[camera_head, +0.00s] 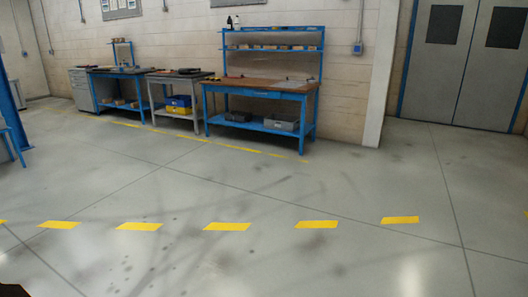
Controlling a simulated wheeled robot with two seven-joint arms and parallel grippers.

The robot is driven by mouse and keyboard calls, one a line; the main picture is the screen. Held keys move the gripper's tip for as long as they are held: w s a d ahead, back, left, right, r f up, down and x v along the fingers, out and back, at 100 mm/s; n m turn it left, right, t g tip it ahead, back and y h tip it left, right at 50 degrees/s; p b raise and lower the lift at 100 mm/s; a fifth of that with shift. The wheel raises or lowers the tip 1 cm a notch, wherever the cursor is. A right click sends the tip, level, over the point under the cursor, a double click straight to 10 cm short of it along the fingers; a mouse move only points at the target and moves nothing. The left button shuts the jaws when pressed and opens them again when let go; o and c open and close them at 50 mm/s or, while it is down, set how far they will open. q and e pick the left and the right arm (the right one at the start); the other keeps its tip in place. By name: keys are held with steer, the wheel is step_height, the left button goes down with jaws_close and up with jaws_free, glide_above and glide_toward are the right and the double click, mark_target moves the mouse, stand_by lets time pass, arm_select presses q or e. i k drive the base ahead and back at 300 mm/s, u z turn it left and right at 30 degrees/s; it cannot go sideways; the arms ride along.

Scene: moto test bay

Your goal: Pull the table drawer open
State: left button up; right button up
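A blue workbench (302,113) with a brown top stands against the far wall. A blue front panel (255,93) runs under its top; I cannot tell from here whether it is a drawer front, and nothing there visibly sticks out. A smaller grey table (153,97) and another blue bench (90,87) stand to its left. A grey cabinet (80,92) with a front that looks like stacked drawers is at the far left. Neither of my grippers is in view, and all the tables are well away across the floor.
Open grey floor (250,190) with dashed yellow markings (227,227) lies before the benches. Grey bins (281,122) sit on the lower shelf, blue and yellow boxes (178,110) under the grey table. Grey double doors (462,60) are at right, a blue post (8,105) at left.

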mark_target(248, 91)
steer(key=i, duration=3)
steer(key=u, duration=0.15)
steer(key=i, duration=5.75)
steer(key=u, duration=0.1)
